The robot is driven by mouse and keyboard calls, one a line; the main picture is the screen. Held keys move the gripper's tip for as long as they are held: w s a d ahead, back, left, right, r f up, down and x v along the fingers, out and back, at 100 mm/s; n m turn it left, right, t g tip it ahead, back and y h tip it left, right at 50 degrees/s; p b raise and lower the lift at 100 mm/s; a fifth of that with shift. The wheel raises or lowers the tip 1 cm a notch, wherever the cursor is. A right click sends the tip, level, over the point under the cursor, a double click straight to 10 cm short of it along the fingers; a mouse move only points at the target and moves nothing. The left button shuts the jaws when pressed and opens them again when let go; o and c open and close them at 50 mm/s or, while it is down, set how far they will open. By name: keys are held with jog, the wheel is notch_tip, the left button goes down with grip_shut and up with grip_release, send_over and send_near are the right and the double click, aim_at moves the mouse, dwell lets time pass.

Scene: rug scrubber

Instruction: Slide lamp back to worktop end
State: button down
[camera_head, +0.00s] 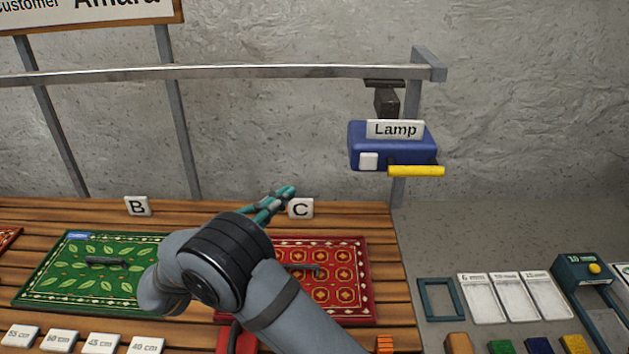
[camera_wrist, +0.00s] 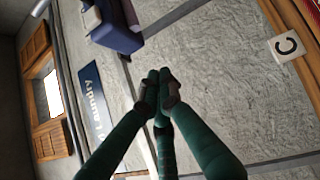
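The lamp (camera_head: 372,148) is a blue box with a white "Lamp" label, a white square on its front and a yellow handle (camera_head: 416,171). It hangs from the overhead rail (camera_head: 250,72) near the rail's right end, around the worktop's right edge. My gripper (camera_head: 286,193) is above the wooden worktop (camera_head: 395,275) near the C tag, left of and lower than the lamp, apart from it. In the wrist view the teal fingers of my gripper (camera_wrist: 161,80) come together at the tips with nothing seen between them. A blue box, apparently the lamp (camera_wrist: 118,38), shows at the upper left there.
A green rug (camera_head: 75,275) and a red rug (camera_head: 345,280), each with a dark handle, lie on the worktop. My arm partly covers the red one. Tags B (camera_head: 138,206) and C (camera_head: 300,208) stand behind. White trays (camera_head: 513,297) lie at right. Air around the lamp looks clear.

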jog(key=w+d+r+m+p, duration=0.1)
jog(key=w+d+r+p, duration=0.1)
jog(key=w+d+p, duration=0.3)
jog(key=shift+w+d+r+h, duration=0.35)
jog(key=shift+w+d, duration=0.5)
jog(key=shift+d, duration=1.55)
